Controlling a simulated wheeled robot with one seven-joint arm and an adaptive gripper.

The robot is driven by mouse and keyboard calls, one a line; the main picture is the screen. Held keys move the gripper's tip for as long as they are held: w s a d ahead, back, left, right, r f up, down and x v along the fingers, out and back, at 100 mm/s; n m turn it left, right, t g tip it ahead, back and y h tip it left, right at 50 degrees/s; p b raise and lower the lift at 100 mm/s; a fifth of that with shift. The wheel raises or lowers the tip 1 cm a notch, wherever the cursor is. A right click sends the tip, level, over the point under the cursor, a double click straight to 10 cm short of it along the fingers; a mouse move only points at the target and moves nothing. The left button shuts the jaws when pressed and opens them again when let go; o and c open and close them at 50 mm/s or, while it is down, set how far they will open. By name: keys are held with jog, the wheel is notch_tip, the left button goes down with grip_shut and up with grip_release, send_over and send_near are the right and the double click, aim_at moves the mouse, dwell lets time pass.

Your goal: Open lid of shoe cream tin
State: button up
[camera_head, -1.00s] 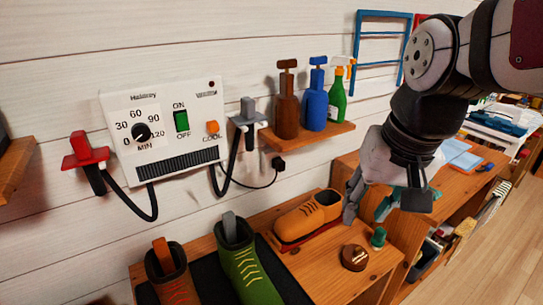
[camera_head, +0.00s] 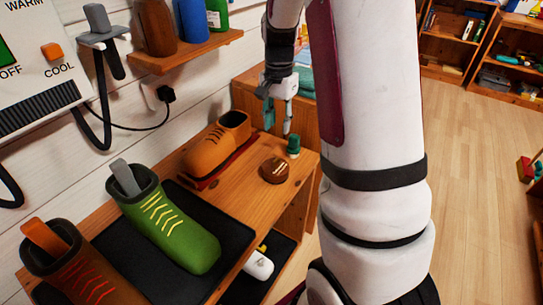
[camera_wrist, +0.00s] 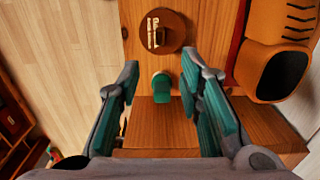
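The shoe cream tin is a round brown tin (camera_head: 275,170) with a pale mark on its lid, on the wooden bench top (camera_head: 240,190). The lid looks closed. In the wrist view the tin (camera_wrist: 166,32) lies at the top centre, beyond my fingertips, with a small dark raised piece on it. My gripper (camera_head: 278,116) is open and empty, above the far end of the bench and apart from the tin. In the wrist view its teal-padded fingers (camera_wrist: 165,80) are spread wide, with a small green-topped item between them in the picture.
The green-topped item (camera_head: 293,146) stands close to the tin. An orange shoe (camera_head: 216,143) on a red base is to its left. A green boot (camera_head: 165,215) and a brown boot (camera_head: 70,262) stand nearer, on or by a dark mat (camera_head: 215,232). A shelf with bottles (camera_head: 190,50) is above.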

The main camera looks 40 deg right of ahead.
aim_at(277, 160)
notch_tip(277, 160, down, 13)
jog(key=b, duration=0.2)
jog(key=shift+b, duration=0.3)
grip_shut()
